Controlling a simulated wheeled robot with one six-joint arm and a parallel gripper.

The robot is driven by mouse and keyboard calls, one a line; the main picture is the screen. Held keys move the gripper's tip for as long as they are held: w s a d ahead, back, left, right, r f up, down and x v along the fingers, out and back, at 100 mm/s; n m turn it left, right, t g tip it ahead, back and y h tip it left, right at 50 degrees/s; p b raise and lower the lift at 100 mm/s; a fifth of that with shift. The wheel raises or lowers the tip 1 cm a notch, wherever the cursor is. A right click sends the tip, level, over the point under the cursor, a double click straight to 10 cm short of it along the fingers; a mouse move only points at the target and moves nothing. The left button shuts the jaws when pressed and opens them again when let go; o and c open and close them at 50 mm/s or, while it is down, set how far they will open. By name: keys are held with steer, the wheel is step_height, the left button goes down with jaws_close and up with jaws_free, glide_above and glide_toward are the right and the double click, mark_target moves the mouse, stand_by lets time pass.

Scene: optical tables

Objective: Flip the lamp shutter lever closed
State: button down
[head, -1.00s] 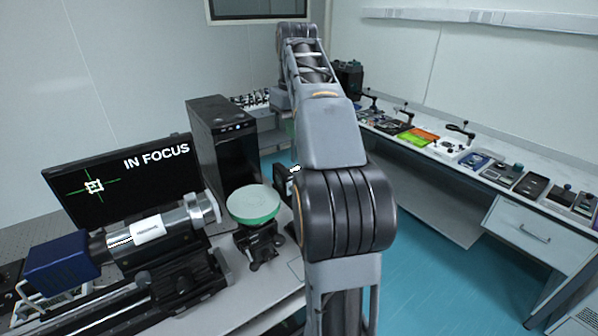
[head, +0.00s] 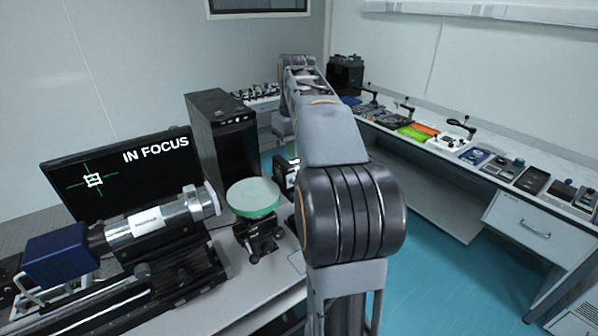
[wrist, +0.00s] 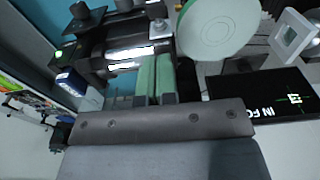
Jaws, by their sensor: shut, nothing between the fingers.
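In the wrist view, my gripper (wrist: 155,98) has its two green fingers together with nothing between them. A black housing (wrist: 95,45) with bright metal parts and a small green light lies just beyond and left of the fingers; it looks like the lamp. Dark knobs stand on its far side, and I cannot tell which part is the shutter lever or how it is set. Contact between fingers and housing is unclear. In the head view, a small part of a dark unit (head: 281,175) shows beside my arm, which hides my gripper there.
A pale green round disc on a stand (head: 253,196) is close by, left of my arm. A silver barrel with a blue end (head: 140,228) lies on a rail. A monitor (head: 75,190) reads IN FOCUS. A black tower (head: 225,140) stands behind; a long bench (head: 470,185) runs at right.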

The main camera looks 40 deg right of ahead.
steer(key=f, duration=0.3)
steer(key=shift+s+f, duration=0.35)
steer(key=shift+s, duration=0.05)
steer(key=shift+s+f, duration=0.55)
steer(key=shift+f, duration=0.3)
steer(key=shift+f, duration=0.15)
steer(key=shift+a+f+b, duration=0.1)
steer(key=shift+b, duration=0.45)
steer(key=shift+s+t, duration=0.15)
steer(key=shift+t, duration=0.15)
